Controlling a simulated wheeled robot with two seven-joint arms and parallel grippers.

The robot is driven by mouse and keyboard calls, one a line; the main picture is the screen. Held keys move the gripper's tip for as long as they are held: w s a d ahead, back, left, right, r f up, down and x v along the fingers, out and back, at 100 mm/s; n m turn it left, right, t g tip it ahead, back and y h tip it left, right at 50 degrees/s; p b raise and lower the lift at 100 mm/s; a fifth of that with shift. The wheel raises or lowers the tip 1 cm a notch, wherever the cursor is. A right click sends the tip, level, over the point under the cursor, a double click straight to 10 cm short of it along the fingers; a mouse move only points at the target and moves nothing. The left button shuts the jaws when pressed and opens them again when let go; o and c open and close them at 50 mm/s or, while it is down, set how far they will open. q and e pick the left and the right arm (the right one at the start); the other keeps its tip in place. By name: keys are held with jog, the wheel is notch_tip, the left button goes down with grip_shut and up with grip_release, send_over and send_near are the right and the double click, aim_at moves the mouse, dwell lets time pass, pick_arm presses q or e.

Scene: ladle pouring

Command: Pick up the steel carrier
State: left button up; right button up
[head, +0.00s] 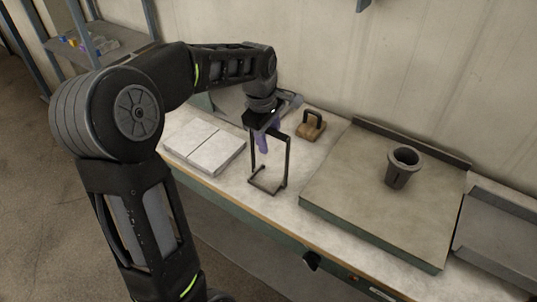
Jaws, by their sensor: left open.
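The steel carrier (285,168), a dark upright frame with a top bar and a rectangular base, stands on the pale bench top. My left gripper (263,144) is above and at the carrier's top left, pointing down, with its purple fingers beside the top bar. The left gripper is open. It overlaps the frame in this view, so I cannot tell whether a finger touches the bar. My right gripper does not show.
A white two-part block (205,146) lies left of the carrier. A brown block with a dark handle (312,126) stands behind it, to the right. A large flat plate (345,190) bears a dark cup (399,173). A grey tray (500,235) is at far right.

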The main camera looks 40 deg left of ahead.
pick_arm(q)
jog(key=shift+f, duration=0.25)
dwell(0.4)
grip_shut()
dwell(1.3)
